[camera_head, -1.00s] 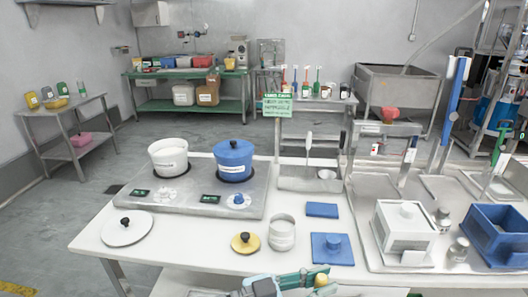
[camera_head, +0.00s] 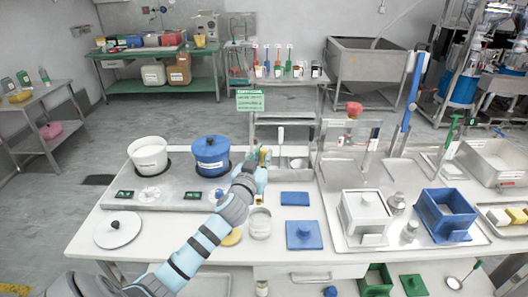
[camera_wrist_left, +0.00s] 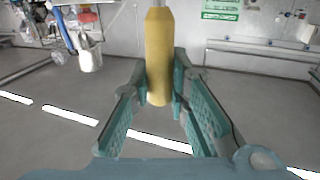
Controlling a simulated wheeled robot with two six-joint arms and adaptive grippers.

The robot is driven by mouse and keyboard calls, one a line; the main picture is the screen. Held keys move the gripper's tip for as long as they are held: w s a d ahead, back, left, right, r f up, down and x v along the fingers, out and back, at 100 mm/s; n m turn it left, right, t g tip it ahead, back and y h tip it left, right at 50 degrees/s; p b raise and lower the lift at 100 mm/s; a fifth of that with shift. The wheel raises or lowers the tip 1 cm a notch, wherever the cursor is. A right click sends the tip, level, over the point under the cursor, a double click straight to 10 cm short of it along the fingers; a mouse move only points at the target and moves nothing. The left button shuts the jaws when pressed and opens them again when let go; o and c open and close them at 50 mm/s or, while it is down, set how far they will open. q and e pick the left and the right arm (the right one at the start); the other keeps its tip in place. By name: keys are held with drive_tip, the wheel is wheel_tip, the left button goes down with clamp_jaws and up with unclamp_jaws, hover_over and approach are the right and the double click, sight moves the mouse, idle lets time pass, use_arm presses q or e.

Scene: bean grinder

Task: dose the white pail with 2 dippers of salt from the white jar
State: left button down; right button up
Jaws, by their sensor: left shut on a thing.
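The white pail (camera_head: 148,156) stands uncovered on the left pad of the steel scale unit, with white stuff in it. An open whitish jar (camera_head: 260,228) stands on the table in front of the unit; I take it as the white jar. My left gripper (camera_head: 262,160) is beyond the jar and right of the blue pail, raised above the table. It is shut on a yellow handle (camera_wrist_left: 159,60), which stands about upright between the fingers in the left wrist view. A thin grey rod rises from its top. The dipper's bowl is not visible. My right gripper is out of view.
A lidded blue pail (camera_head: 211,156) stands close left of my left gripper. A white lid (camera_head: 118,229) lies front left; a yellow lid (camera_head: 232,237) is partly behind my arm. A white-handled tool (camera_head: 281,138) stands behind. Blue (camera_head: 446,215) and white (camera_head: 366,215) boxes stand right.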

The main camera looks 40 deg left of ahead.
use_arm(q)
wheel_tip(320, 180, down, 13)
drive_tip(key=b, duration=1.1)
drive_tip(key=shift+r, duration=0.2)
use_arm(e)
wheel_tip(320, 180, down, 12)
use_arm(q)
drive_tip(key=shift+r, duration=0.15)
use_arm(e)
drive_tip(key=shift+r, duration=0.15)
use_arm(q)
wheel_tip(320, 180, up, 12)
drive_tip(key=p, duration=1)
drive_tip(key=shift+p, duration=0.4)
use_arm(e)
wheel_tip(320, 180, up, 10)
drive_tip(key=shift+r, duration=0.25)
use_arm(q)
drive_tip(key=shift+f, duration=0.25)
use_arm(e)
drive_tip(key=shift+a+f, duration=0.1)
